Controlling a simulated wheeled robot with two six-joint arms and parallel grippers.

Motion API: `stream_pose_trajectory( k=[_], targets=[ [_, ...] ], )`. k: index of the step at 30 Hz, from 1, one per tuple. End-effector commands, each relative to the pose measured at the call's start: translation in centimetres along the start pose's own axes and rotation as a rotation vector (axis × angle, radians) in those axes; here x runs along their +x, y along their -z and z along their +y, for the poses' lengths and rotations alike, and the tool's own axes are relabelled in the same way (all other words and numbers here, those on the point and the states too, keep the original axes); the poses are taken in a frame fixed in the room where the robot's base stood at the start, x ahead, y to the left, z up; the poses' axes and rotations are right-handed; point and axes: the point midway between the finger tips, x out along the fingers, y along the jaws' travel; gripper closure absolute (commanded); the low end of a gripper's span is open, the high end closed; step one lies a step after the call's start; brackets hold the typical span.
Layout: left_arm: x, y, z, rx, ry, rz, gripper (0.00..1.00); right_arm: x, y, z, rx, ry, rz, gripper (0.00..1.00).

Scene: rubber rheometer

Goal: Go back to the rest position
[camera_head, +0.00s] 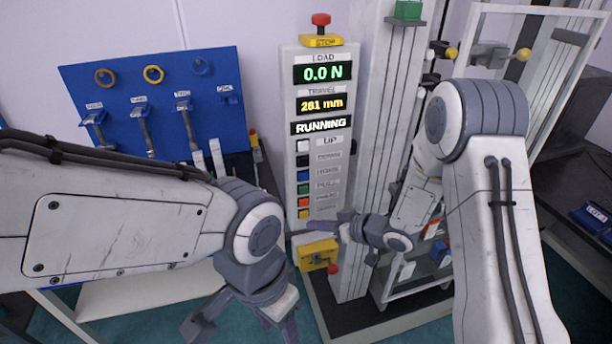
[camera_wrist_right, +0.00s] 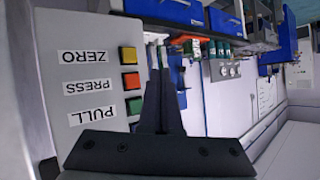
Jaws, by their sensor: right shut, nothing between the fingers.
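My right gripper (camera_head: 312,230) is shut and empty, in front of the lower part of the control panel (camera_head: 293,120). In the right wrist view its closed fingers (camera_wrist_right: 160,85) point past the panel's yellow ZERO (camera_wrist_right: 128,54), red-orange PRESS (camera_wrist_right: 131,82) and green PULL (camera_wrist_right: 134,106) buttons, with a gap to them. My left gripper (camera_head: 243,328) hangs low at the bottom of the head view, its fingers spread apart with nothing visible between them. The panel's displays read LOAD 0.0 N, TRAVEL about 261 mm and RUNNING.
The machine's upright column (camera_head: 372,110) and white frame (camera_head: 467,50) stand close to my right arm. A yellow box with a red knob (camera_head: 318,255) sits just below the right gripper. A blue tool board (camera_head: 195,75) hangs at the left. A dark bench (camera_head: 570,195) is at the right.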

Motion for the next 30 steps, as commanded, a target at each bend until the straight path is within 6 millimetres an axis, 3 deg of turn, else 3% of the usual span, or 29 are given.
stream_pose_trajectory(
  k=[8, 14, 20, 27, 30],
  targets=[
    [0.5, 0.0, 0.0, 0.0, 0.0, 0.0, 0.5, -0.2, 0.9, -0.1, -0.058, -0.103, -0.087, 1.0],
    [1.5, -0.1, -0.1, 0.0, 0.0, 0.0, 0.5, -3.5, 1.9, -2.1, -0.104, -0.33, -0.313, 1.0],
    [2.4, -0.1, -0.2, 0.001, 0.0, 0.0, 0.5, -10.0, -0.4, -8.3, -0.034, -0.427, -0.571, 1.0],
    [3.2, -0.2, -0.2, 0.001, 0.0, 0.0, 0.5, -18.0, -5.4, -18.0, 0.081, -0.322, -0.855, 1.0],
    [3.3, -0.2, -0.2, 0.002, 0.0, 0.0, 0.5, -20.1, -6.7, -20.6, 0.105, -0.269, -0.926, 1.0]
  ],
)
